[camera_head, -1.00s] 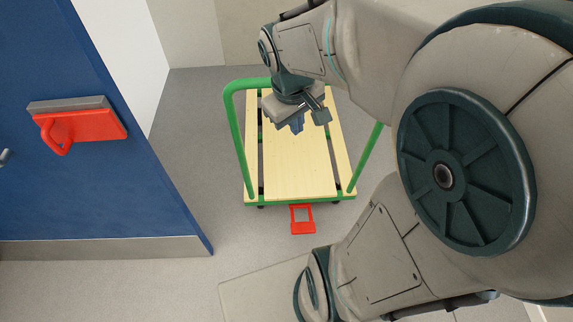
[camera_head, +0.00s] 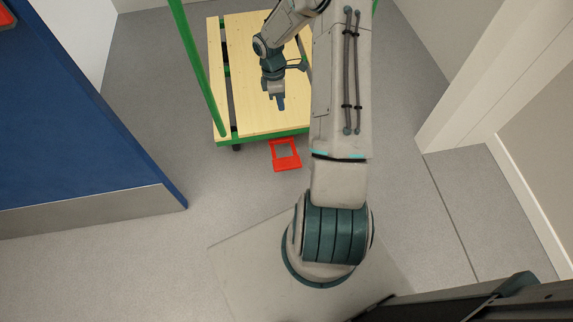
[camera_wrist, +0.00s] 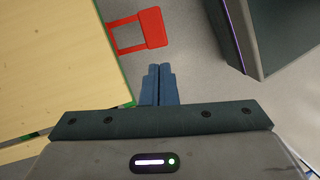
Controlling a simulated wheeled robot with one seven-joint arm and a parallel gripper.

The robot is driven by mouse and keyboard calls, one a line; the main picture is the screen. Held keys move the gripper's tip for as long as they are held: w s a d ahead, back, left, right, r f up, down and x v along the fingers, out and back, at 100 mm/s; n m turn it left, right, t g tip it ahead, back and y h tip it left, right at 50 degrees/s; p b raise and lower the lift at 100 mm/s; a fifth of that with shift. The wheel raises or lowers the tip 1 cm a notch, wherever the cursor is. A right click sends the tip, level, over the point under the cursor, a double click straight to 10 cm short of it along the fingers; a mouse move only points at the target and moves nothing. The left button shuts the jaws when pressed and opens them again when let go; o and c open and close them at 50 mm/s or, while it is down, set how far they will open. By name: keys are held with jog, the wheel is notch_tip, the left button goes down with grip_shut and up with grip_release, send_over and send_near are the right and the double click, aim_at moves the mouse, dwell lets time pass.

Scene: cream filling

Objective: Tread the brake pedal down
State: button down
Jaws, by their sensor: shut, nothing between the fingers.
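The brake pedal is a red frame-shaped plate (camera_head: 286,163) that sticks out from the near edge of the cart's wooden deck (camera_head: 270,112), low over the floor. In the wrist view the pedal (camera_wrist: 153,28) is at the top middle, beyond my fingertips, with its two bars running left to the deck. My gripper (camera_head: 281,104) is shut and empty. It points down over the near part of the deck in the head view, apart from the pedal. In the wrist view the gripper (camera_wrist: 160,70) has its fingers together, with floor past the tips.
The cart has a green frame and handle (camera_head: 193,65). A blue door (camera_head: 80,120) with a metal kick plate stands at left. White wall and trim (camera_head: 475,85) are at right. Grey floor (camera_head: 160,75) is clear between door and cart.

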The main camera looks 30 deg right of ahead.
jog(key=n+y+b, duration=0.1)
jog(key=n+b, duration=0.1)
jog(key=b, duration=0.3)
send_near(287, 163)
jog(key=b+x, duration=0.4)
jog(key=x, duration=0.3)
jog(key=shift+w, duration=0.1)
jog(key=shift+d, duration=0.15)
